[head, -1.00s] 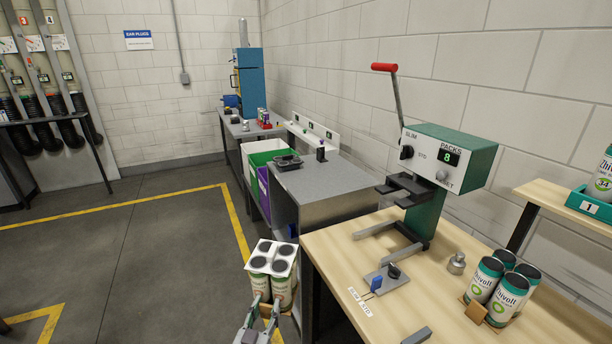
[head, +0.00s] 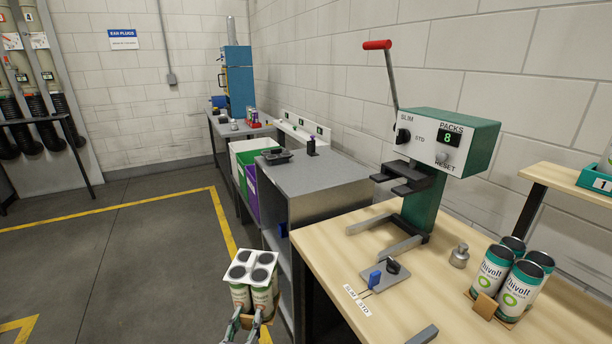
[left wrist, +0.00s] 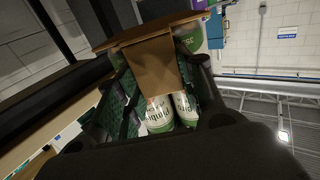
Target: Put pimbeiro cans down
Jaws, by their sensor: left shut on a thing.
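A pack of pimbeiro cans (head: 240,294) shows low in the head view. The cans are pale with dark lids, joined by a white top carrier (head: 252,257). My left gripper (head: 246,322) is shut on the pack's brown cardboard tab (left wrist: 153,65) and holds the pack upright, left of the wooden bench. In the left wrist view the tab lies between the fingers. Green and white cans (left wrist: 157,113) with part of the pimbeiro name show behind it. What is under the pack is hidden. My right gripper is not in view.
The wooden bench (head: 325,240) bears a green press (head: 440,150), a small lever plate (head: 384,275) and a pack of Zhivolt cans (head: 493,270) at right. A grey-topped cabinet (head: 320,178) stands beyond, beside green and purple bins (head: 246,165). The floor (head: 120,260) at left is clear.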

